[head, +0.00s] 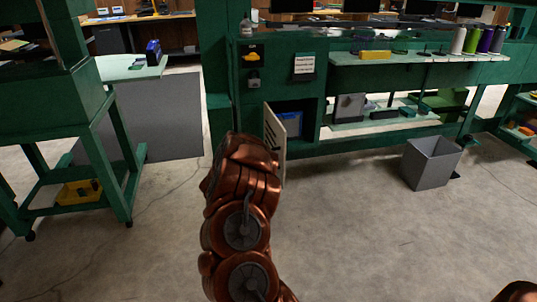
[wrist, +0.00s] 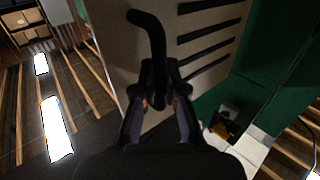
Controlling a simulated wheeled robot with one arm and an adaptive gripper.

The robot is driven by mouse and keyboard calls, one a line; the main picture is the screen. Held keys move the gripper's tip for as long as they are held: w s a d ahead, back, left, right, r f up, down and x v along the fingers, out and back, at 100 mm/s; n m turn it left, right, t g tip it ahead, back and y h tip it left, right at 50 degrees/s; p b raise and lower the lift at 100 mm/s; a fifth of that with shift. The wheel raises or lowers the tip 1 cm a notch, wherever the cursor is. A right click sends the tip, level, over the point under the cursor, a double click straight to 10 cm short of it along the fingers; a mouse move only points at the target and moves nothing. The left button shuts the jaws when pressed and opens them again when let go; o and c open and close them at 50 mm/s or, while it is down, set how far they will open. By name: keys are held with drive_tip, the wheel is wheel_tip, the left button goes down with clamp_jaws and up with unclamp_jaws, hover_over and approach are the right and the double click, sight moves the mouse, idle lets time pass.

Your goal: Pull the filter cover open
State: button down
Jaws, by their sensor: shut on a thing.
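The filter cover is a pale panel (head: 274,132) on the green cabinet wall in the head view. It stands swung out from the wall, with a dark recess (head: 304,105) uncovered beside it and a blue filter-like block (head: 291,123) inside. In the wrist view the cover (wrist: 120,62) fills the upper middle and has several black slots. A black curved handle (wrist: 149,28) stands on it. My gripper (wrist: 160,85) is shut on this handle. In the head view my arm hides the gripper and the handle.
A grey bin (head: 431,163) stands on the floor at the right. A green workbench (head: 430,62) with thread spools is right of the cabinet. A green cart (head: 85,195) with a yellow tray stands at the left. The concrete floor between is clear.

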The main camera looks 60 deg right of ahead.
drive_tip(key=shift+a, duration=0.15)
idle(0.4)
drive_tip(key=c, duration=1.2)
unclamp_jaws()
drive_tip(key=shift+w, duration=0.1)
drive_tip(key=shift+a, duration=0.1)
drive_tip(key=a, duration=1.2)
drive_tip(key=shift+w, duration=0.35)
drive_tip(key=shift+d, duration=0.1)
